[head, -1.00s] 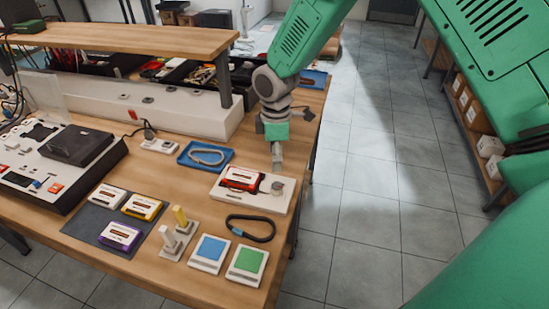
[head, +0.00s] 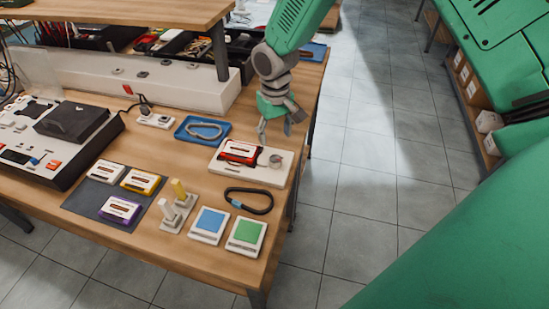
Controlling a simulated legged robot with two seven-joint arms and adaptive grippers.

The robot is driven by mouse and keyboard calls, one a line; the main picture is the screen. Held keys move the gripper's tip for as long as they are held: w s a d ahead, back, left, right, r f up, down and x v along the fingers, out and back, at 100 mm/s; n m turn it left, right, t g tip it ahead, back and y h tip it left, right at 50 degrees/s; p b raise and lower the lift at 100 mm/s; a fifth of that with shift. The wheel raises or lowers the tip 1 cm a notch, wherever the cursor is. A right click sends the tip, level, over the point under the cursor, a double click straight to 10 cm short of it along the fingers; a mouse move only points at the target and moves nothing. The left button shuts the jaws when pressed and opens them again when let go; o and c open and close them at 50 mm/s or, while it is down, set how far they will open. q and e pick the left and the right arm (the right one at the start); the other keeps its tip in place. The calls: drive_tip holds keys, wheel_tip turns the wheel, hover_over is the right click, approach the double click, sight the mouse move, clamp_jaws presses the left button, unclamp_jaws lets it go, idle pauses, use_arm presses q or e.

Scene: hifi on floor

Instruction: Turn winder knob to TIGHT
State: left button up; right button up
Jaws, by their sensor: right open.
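The winder is a white base plate (head: 272,179) near the right edge of the wooden bench. A red cassette (head: 240,152) with a pale label lies on its left part. A small round grey knob (head: 274,161) stands on its right part; any TIGHT marking is too small to read. My right gripper (head: 275,135) points down just behind and above the knob, its fingers spread and empty. It appears apart from the knob. My left gripper is not in view.
A blue tray (head: 187,138) with a grey loop sits left of the winder. A black band (head: 248,188) lies in front, near blue (head: 210,220) and green (head: 246,232) square pads. Several cassettes lie on a dark mat (head: 85,197). A shelf post (head: 220,50) stands behind left.

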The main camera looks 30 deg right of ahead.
sight(275, 158)
wheel_tip(275, 158, down, 10)
drive_tip(key=shift+f+p, duration=0.1)
drive_tip(key=shift+p, duration=0.2)
drive_tip(key=c, duration=1.1)
